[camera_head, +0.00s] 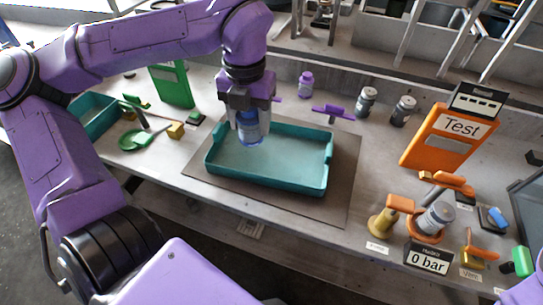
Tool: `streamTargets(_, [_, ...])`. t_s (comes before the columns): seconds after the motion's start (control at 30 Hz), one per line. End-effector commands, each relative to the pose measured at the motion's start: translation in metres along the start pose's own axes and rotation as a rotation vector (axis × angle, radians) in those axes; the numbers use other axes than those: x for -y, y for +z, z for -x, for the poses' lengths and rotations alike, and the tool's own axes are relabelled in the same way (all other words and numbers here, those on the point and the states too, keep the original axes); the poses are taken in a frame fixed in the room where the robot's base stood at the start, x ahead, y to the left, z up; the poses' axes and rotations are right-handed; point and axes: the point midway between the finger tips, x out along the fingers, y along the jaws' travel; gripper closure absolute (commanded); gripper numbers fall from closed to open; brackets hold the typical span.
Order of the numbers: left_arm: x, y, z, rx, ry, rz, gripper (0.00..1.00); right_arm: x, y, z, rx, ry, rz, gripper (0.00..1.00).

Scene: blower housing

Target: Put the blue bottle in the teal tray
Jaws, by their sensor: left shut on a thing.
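The teal tray (262,183) lies on a dark mat in the middle of the bench. My left gripper (249,112) points down over the tray's back left part. It is shut on the blue bottle (250,132), which hangs upright beneath it. The bottle's top is hidden by the gripper fingers. Whether the bottle's base touches the tray floor, I cannot tell. No other bottle shows inside the tray. My right gripper is not in view; only a bit of purple arm shows at the lower right edge.
A purple bottle (306,85) and two grey jars (366,101) (403,111) stand behind the tray. An orange Test board (444,138) and several tools stand to the right. Green items and another teal tray (94,121) are at left.

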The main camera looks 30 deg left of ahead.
Motion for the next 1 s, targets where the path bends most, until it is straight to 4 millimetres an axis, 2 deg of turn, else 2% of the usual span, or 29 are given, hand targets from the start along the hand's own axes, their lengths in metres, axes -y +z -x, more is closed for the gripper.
streamTargets(0.03, [-0.004, -0.006, -0.008, 0.005, -0.004, 0.170, 0.80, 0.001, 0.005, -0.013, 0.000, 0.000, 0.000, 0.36])
streamTargets(0.2, [-0.017, -0.029, -0.015, 0.004, -0.005, 0.814, 0.80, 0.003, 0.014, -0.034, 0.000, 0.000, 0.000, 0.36])
streamTargets(0.3, [-0.023, -0.041, -0.019, 0.002, -0.005, 1.145, 0.80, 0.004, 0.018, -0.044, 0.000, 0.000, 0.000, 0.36])
streamTargets(0.43, [-0.028, -0.052, -0.021, 0.003, -0.004, 1.449, 0.80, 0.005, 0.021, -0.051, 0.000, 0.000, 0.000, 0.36])
streamTargets(0.53, [-0.029, -0.056, -0.021, 0.003, -0.002, 1.567, 0.80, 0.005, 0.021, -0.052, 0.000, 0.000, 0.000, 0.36])
streamTargets(0.63, [-0.028, -0.045, -0.025, 0.003, 0.002, 1.604, 0.80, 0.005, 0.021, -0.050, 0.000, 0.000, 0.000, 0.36])
streamTargets(0.83, [-0.021, 0.012, -0.051, 0.008, 0.007, 1.608, 0.80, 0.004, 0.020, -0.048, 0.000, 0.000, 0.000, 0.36])
streamTargets(0.9, [-0.017, 0.032, -0.059, 0.002, 0.010, 1.605, 0.80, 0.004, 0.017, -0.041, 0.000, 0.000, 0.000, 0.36])
streamTargets(1.0, [-0.014, 0.051, -0.085, -0.001, 0.009, 1.603, 0.80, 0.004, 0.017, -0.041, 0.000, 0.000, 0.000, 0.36])
